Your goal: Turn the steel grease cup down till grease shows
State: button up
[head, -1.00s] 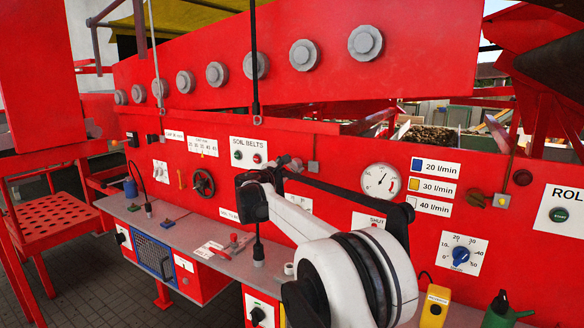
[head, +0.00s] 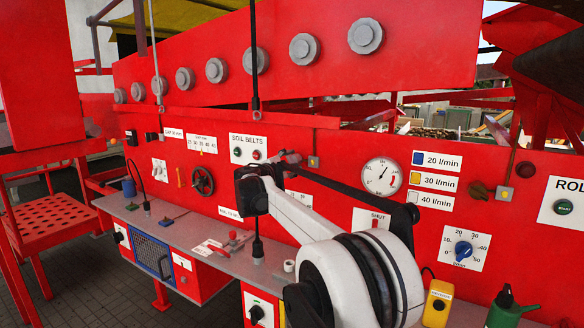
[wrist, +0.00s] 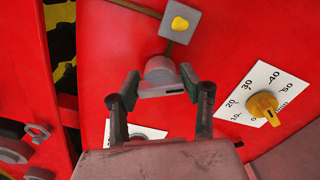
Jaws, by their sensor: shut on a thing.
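The steel grease cup (wrist: 160,72) is a grey rounded cup on the red panel, in the upper middle of the wrist view. My gripper (wrist: 159,80) is around it, with one dark finger on each side, shut on the cup. A grey block (wrist: 166,36) sits just beyond the cup, with a thin pipe running to it. A yellow blob (wrist: 180,24) that looks like grease shows on the block's face. In the head view my gripper (head: 290,158) is at the panel beside the same block (head: 314,162), and the cup is mostly hidden.
A dial with a yellow knob (wrist: 263,105) is right of my gripper in the wrist view. In the head view a pressure gauge (head: 381,174) is to the right, and a SOIL BELTS plate (head: 248,149) to the left. A grey shelf (head: 180,232) with small items runs below.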

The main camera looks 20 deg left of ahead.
jog(key=m+b, duration=0.1)
jog(key=m, duration=0.5)
jog(key=shift+f+b, duration=0.15)
jog(key=shift+b, duration=0.2)
dwell(0.4)
jog(key=o, duration=1.2)
jog(key=shift+s, duration=0.15)
jog(key=s, duration=0.4)
jog(key=s+a, duration=0.1)
jog(key=s, duration=0.2)
jog(key=s+a, duration=0.1)
jog(key=s, duration=0.3)
jog(key=shift+s, duration=0.3)
jog(key=shift+a, duration=0.1)
